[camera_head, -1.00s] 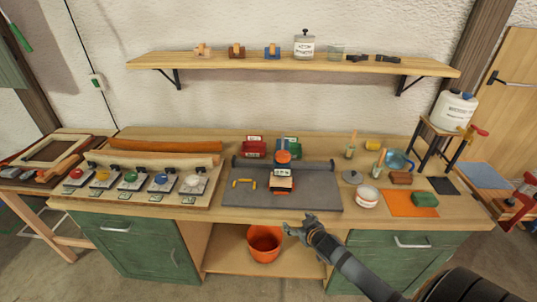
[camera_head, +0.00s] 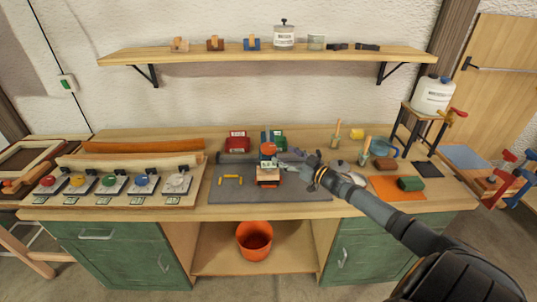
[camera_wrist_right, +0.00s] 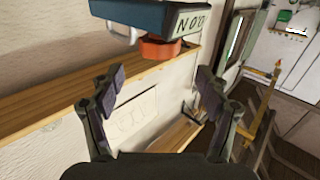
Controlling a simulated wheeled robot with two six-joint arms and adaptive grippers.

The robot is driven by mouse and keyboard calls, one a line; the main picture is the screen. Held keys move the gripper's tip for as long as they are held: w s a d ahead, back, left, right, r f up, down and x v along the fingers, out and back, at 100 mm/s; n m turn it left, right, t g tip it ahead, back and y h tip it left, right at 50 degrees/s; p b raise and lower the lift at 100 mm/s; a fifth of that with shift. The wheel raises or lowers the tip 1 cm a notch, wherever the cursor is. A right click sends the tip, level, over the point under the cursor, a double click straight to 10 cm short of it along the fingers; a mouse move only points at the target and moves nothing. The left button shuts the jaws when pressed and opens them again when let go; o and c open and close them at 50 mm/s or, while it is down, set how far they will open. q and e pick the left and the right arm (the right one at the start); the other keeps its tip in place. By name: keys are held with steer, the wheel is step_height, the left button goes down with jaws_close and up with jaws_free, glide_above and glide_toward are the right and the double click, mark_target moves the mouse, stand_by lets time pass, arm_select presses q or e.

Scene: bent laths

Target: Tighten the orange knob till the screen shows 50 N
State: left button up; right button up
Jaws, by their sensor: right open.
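The orange knob (camera_head: 268,148) sits on top of a small blue-bodied device (camera_head: 266,160) at the middle of the bench. In the right wrist view the knob (camera_wrist_right: 160,48) is ahead of the fingertips, against the blue body (camera_wrist_right: 150,17). The screen (camera_wrist_right: 194,19) appears turned over there and seems to read 00 N; its edge is cut off. My right gripper (camera_head: 292,157) is just right of the device, open and empty. In the wrist view its fingers (camera_wrist_right: 160,85) are spread, with the knob beyond them and not between them. My left gripper is not in view.
A grey mat (camera_head: 230,190) lies under the device, with a yellow piece (camera_head: 231,181) on it. Red (camera_head: 237,142) and green blocks stand behind. Several clamped coloured knobs line the bench's left. Jars and an orange sheet (camera_head: 385,187) are at right. A shelf (camera_head: 270,54) runs above.

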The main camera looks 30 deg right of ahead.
mark_target(274, 149)
steer(key=x, duration=0.7)
steer(key=shift+w+p, duration=0.15)
steer(key=shift+p, duration=0.2)
steer(key=shift+w+a, duration=0.15)
steer(key=shift+w, duration=0.4)
